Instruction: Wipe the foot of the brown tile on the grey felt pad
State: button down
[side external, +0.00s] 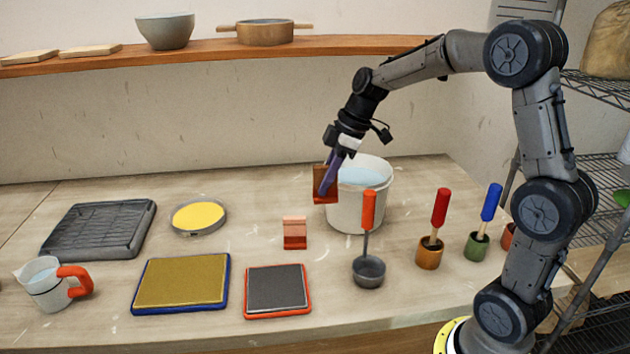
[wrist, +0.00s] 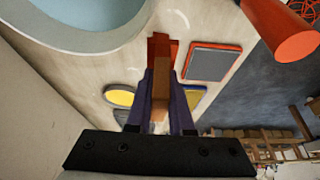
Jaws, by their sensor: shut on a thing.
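The brown tile (side external: 319,180) is held upright in my gripper (side external: 325,188), just left of the white bucket and above the table. In the wrist view my gripper (wrist: 161,80) has its purple fingers shut on the brown tile (wrist: 160,48), whose reddish end reaches past the fingertips. The grey felt pad (side external: 277,289), in a red-orange frame, lies flat near the table's front edge, below and left of the tile and apart from it. The pad also shows in the wrist view (wrist: 212,61), right of the tile.
A white bucket of water (side external: 352,212) stands beside my gripper. A small orange block (side external: 295,233) stands between the tile and the grey pad. A gold pad in a blue frame (side external: 181,281) lies left. A ladle with an orange handle (side external: 369,270) stands upright at the right.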

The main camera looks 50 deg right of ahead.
jog(key=shift+w, duration=0.15)
jog(key=a+f+n+g, duration=0.1)
jog(key=a+f+n, duration=0.1)
jog(key=a, duration=0.8)
jog(key=w+a+f+n+y, duration=0.1)
jog(key=a+f+n, duration=0.2)
jog(key=a, duration=0.8)
jog(key=shift+w+n+g, duration=0.25)
jog(key=shift+n+g, duration=0.05)
jog(key=shift+g, duration=0.1)
jog(key=shift+f, duration=0.1)
jog(key=shift+f, duration=2.55)
jog(key=shift+f, duration=0.4)
